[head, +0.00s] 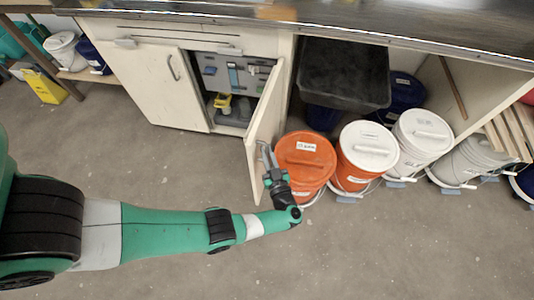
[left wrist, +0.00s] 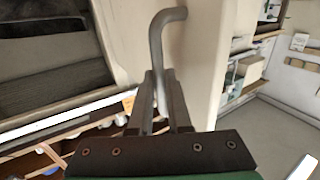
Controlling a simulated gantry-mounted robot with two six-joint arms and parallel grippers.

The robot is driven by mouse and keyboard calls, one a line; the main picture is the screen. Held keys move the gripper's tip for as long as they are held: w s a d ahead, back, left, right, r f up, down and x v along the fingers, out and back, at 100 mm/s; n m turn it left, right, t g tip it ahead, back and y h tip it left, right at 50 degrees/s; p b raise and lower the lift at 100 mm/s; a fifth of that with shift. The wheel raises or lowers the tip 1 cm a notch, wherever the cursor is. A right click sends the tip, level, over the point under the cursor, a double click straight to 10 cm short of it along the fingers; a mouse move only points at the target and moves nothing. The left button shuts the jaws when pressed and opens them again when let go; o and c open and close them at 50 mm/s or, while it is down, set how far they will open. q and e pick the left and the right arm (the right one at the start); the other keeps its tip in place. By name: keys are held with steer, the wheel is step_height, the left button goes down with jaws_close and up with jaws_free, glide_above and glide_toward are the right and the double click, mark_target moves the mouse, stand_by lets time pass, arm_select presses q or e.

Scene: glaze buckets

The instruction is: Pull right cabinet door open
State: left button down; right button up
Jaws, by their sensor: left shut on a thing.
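The right cabinet door (head: 265,122) is a cream panel that stands swung well out from the cabinet front, with the shelf space behind it exposed. My left gripper (head: 267,160) is at the door's outer face near its free edge. In the left wrist view the grey bar handle (left wrist: 156,45) runs down between the fingers, beside the door panel (left wrist: 205,55). The gripper is shut on this handle. My right gripper is not in view.
Orange-bodied buckets (head: 304,160) stand just right of the door and my left gripper. White-lidded buckets (head: 421,135) continue along the right. The left cabinet door (head: 155,85) is closed. The floor in front (head: 190,165) is clear.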

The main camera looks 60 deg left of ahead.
arm_select(q)
steer(key=c, duration=1.3)
jaws_free()
steer(key=shift+f, duration=0.15)
steer(key=shift+o, duration=0.7)
steer(key=shift+w+a, duration=0.1)
steer(key=shift+a, duration=0.15)
steer(key=s+d, duration=0.1)
steer(key=d, duration=1)
steer(key=shift+s+d+b, duration=0.3)
steer(key=shift+s, duration=0.1)
